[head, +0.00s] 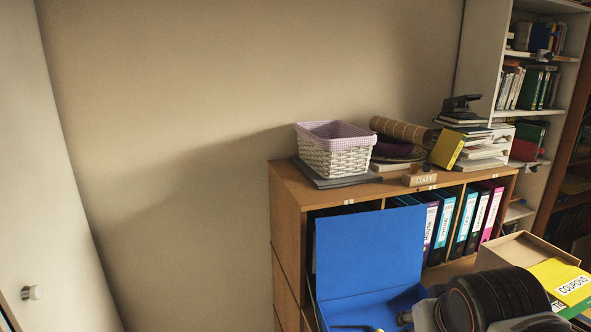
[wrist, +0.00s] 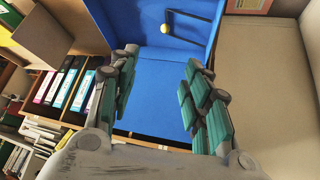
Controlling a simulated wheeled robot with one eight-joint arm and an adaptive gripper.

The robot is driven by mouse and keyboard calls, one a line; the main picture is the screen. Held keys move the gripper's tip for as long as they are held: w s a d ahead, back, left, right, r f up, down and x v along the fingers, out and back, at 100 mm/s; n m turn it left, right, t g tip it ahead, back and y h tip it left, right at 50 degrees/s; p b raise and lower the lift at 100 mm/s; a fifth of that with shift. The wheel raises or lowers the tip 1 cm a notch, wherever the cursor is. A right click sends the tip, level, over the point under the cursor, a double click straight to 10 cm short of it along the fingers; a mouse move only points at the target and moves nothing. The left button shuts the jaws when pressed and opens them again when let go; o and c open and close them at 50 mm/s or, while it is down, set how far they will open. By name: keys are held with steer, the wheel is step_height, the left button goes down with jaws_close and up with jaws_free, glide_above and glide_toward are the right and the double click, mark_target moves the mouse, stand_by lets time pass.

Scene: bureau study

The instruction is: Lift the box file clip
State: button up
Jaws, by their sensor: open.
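The blue box file (head: 368,250) stands open, its lid raised, in front of the shelf unit. In the wrist view its blue inside (wrist: 150,85) fills the middle. The clip (wrist: 167,29), a thin black wire frame with a yellowish knob at one corner, lies against the blue inside near the top of the wrist view. My gripper (wrist: 162,62) is open, with teal-padded fingers spread over the blue. The knob shows beyond the fingertips, between their lines, and nothing is held. In the head view the clip is mostly cut off at the bottom edge.
A cardboard box (head: 520,250) with a yellow coupons folder (head: 562,283) stands at the right. Ring binders (head: 445,225) fill the wooden shelf unit (head: 290,215) behind. A white basket (head: 335,150) and stacked books sit on top. Bare wall lies left.

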steer(key=s+a+f+y, duration=0.1)
steer(key=s+a+f, duration=0.1)
steer(key=s+a, duration=0.1)
steer(key=n+g+h+p, duration=0.1)
steer(key=g+h+p, duration=0.1)
steer(key=g+p, duration=0.5)
glide_above(379, 331)
steer(key=a, duration=0.3)
step_height(379, 331, down, 11)
steer(key=d+f+b, duration=0.1)
steer(key=f, duration=0.3)
steer(key=d+f+b, duration=0.1)
steer(key=f, duration=0.4)
steer(key=d+f+b, duration=0.1)
steer(key=f+b, duration=0.1)
steer(key=f, duration=0.2)
steer(key=shift+f, duration=0.35)
jaws_close()
